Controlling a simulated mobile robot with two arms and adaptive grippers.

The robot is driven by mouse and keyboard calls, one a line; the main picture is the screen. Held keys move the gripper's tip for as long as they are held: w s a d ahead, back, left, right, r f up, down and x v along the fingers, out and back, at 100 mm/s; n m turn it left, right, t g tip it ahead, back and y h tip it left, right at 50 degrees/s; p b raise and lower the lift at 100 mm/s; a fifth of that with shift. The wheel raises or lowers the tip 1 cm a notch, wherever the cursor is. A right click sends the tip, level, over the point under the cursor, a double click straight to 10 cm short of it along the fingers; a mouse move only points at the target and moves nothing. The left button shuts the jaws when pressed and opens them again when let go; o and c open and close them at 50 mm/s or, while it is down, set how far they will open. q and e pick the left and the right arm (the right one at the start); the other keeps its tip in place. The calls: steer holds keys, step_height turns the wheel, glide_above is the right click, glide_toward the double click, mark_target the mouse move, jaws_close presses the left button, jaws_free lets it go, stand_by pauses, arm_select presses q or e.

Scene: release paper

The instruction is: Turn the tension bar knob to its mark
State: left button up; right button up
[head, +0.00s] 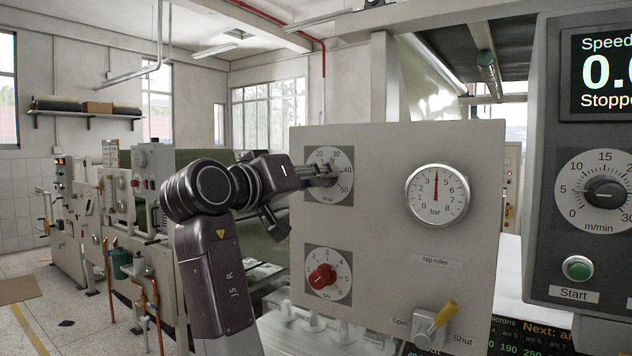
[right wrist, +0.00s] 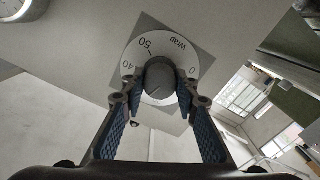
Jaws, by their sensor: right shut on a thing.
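A dark round knob (right wrist: 160,78) sits at the centre of a white dial (head: 345,161) marked in tens up to 50, on a dark square plate at the panel's upper left. The right wrist view shows the word Wrap on this dial (right wrist: 181,48). My right gripper (head: 325,171) is shut on the knob, with one finger on each side of it in the right wrist view (right wrist: 160,98). In the head view the fingers hide most of the knob, and I cannot read its pointer. My left gripper is not in view.
The pale panel (head: 385,215) also carries a red knob (head: 322,276) below, a round pressure gauge (head: 437,195) and a yellow-handled lever (head: 445,313) marked Open and Shut. A speed console (head: 590,130) reading Stopped stands at the right. Machinery (head: 85,195) stands at the left.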

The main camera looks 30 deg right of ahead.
steer(key=shift+f+m, duration=0.25)
steer(key=shift+m, duration=0.35)
steer(key=o, duration=1.1)
steer(key=shift+r, duration=0.15)
steer(key=shift+o, duration=0.2)
steer(key=shift+a, duration=0.1)
steer(key=v, duration=0.7)
steer(key=shift+a, duration=0.2)
